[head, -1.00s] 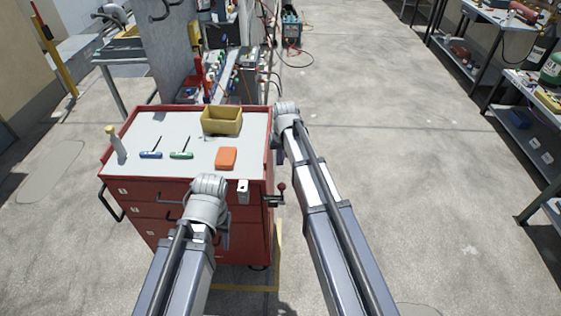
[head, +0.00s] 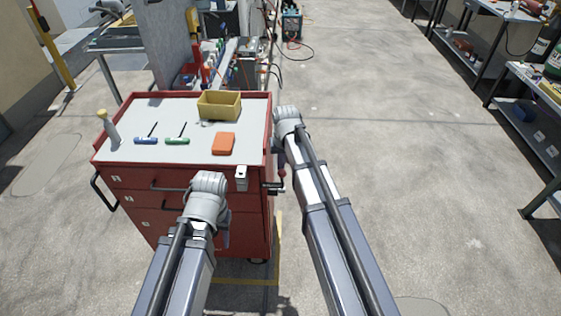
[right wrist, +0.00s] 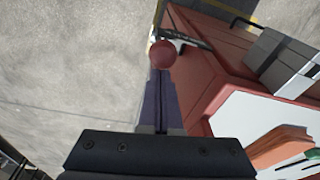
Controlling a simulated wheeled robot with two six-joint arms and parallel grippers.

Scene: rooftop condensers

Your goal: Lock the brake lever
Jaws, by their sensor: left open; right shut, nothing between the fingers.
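The brake lever is a short lever with a dark red ball knob (head: 282,174) on the right side of the red tool cart (head: 150,184). Its knob also shows in the right wrist view (right wrist: 162,54), right at the fingertips. My right gripper (head: 280,158) is shut and empty, hanging down beside the cart just above the knob. In the right wrist view its fingers (right wrist: 161,80) point at the knob; I cannot tell whether they touch it. My left gripper (head: 225,232) hangs open in front of the cart's drawers, partly hidden by its wrist.
Shelving (head: 540,145) stands at the far right. The floor right of the cart is clear.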

